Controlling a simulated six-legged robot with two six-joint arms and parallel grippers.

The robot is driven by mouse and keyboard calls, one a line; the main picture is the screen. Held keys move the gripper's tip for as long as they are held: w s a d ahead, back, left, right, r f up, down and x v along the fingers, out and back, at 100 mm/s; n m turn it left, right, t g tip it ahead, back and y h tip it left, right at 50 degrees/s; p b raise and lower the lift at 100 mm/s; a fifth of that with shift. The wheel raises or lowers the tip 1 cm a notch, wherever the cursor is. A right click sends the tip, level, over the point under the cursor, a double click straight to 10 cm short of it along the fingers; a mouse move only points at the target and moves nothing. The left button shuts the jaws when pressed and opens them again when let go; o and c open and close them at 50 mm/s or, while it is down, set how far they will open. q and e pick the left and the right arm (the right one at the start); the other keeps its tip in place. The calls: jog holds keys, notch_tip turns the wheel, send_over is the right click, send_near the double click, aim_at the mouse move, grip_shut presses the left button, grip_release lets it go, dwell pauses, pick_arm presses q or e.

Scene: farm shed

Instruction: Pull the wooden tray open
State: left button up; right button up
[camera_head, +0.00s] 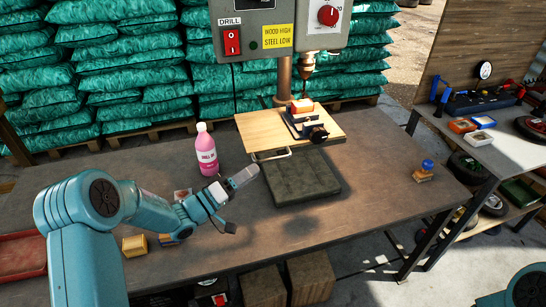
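The wooden tray (258,129) is a flat, light-wood board under the drill press, above a dark base plate (300,178). A pale metal bar handle (272,155) is on its front edge, towards the left. A small vise with a wooden block (302,106) sits on the tray's right part. My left gripper (246,176) is just left of and below the handle in the picture, pointing up and right. Its tip looks close to the handle; I cannot tell whether they touch, or whether its fingers are apart. My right gripper is out of view.
A pink bottle (207,152) stands left of the tray. Small blocks (134,245) and a red tray (22,256) lie at the left. The bench in front of the base plate is clear.

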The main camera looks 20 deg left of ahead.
aim_at(273, 158)
pick_arm(q)
jog(key=p+x, duration=0.1)
jog(key=x, duration=0.7)
jog(key=shift+s+d, duration=0.1)
jog(key=shift+f, duration=0.1)
grip_shut()
